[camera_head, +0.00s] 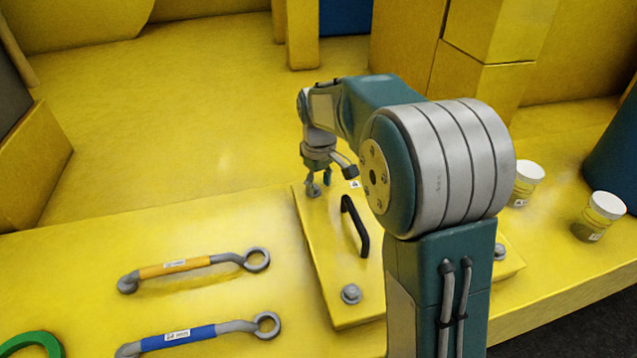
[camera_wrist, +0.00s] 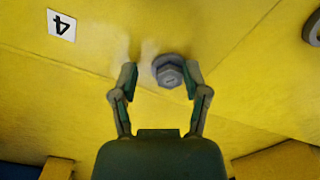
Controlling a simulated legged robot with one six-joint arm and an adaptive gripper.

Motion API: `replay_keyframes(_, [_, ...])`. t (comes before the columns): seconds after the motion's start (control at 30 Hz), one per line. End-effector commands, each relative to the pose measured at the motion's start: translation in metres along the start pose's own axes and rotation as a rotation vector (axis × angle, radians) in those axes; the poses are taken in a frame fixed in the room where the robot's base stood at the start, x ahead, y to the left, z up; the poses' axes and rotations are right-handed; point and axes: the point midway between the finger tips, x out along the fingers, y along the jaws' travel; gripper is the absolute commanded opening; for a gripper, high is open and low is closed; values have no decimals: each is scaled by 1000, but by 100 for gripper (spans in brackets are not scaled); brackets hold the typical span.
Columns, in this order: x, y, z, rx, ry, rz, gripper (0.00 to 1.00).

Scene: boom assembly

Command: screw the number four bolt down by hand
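The number four bolt (camera_wrist: 169,73) is a grey hex head with a round flange on the yellow plate, beside a white label (camera_wrist: 61,24) marked 4. In the wrist view my gripper (camera_wrist: 160,76) is open, with the bolt head between its fingertips, close to the right finger and apart from the left. In the head view my gripper (camera_head: 320,184) points down over the far left corner of the yellow plate (camera_head: 331,262). The bolt (camera_head: 313,190) shows there at the fingers. I cannot tell whether either finger touches the head.
A black handle (camera_head: 355,226) stands on the plate. Other bolts sit at the near left corner (camera_head: 351,293) and right side (camera_head: 500,252). Two wrenches, orange-handled (camera_head: 176,267) and blue-handled (camera_head: 179,337), lie left of the plate. Two white-lidded cups (camera_head: 527,183) (camera_head: 600,215) stand right.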

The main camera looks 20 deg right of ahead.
Motion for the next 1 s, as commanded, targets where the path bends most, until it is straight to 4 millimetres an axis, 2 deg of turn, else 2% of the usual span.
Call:
replay_keyframes(0.03, [0,0,-1,-2,0,2,20])
replay_keyframes(0.07, [0,-1,-1,-2,0,3,6])
replay_keyframes(0.1, [0,-1,-2,-2,0,4,0])
replay_keyframes(0.67, [0,0,-2,23,5,3,0])
replay_keyframes(1.0, [0,-1,-3,220,6,2,0])
